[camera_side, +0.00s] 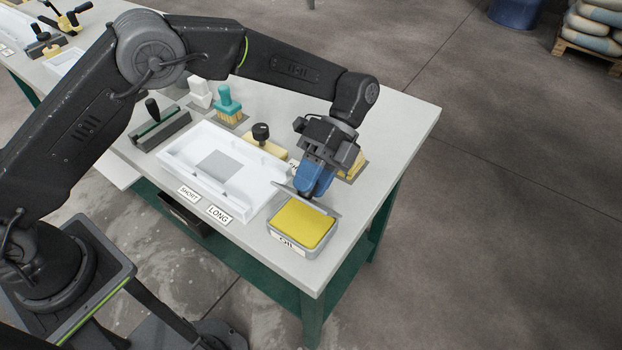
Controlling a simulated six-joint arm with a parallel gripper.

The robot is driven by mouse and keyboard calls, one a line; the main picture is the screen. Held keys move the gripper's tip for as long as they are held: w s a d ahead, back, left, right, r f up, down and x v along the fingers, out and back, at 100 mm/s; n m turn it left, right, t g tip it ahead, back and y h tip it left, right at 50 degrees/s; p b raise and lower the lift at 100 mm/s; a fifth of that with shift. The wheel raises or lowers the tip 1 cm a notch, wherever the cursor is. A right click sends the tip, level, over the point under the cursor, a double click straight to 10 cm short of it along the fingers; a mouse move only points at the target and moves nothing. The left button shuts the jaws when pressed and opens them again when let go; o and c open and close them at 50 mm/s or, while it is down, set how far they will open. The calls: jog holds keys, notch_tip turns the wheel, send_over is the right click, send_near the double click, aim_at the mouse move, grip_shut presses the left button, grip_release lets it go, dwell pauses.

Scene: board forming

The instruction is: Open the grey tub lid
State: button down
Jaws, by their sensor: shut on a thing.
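The grey tub (297,251) stands near the front right corner of the table, with a label reading "OIL" on its front. Its yellow contents (303,223) show from above. The grey lid (329,208) is tilted up along the tub's back edge. My gripper (313,193), with blue fingers, is shut on the lid at the back of the tub. The fingertips partly hide the lid's edge, so the exact grip is hard to see.
A white tray (188,167) lies left of the tub, with "SHORT" (189,193) and "LONG" (219,214) labels before it. A teal brush (228,103), a yellow block with a black knob (263,143) and a dark tool (160,129) stand behind.

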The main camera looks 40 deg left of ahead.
jog(key=c, duration=0.9)
grip_release()
jog(key=shift+s, duration=0.1)
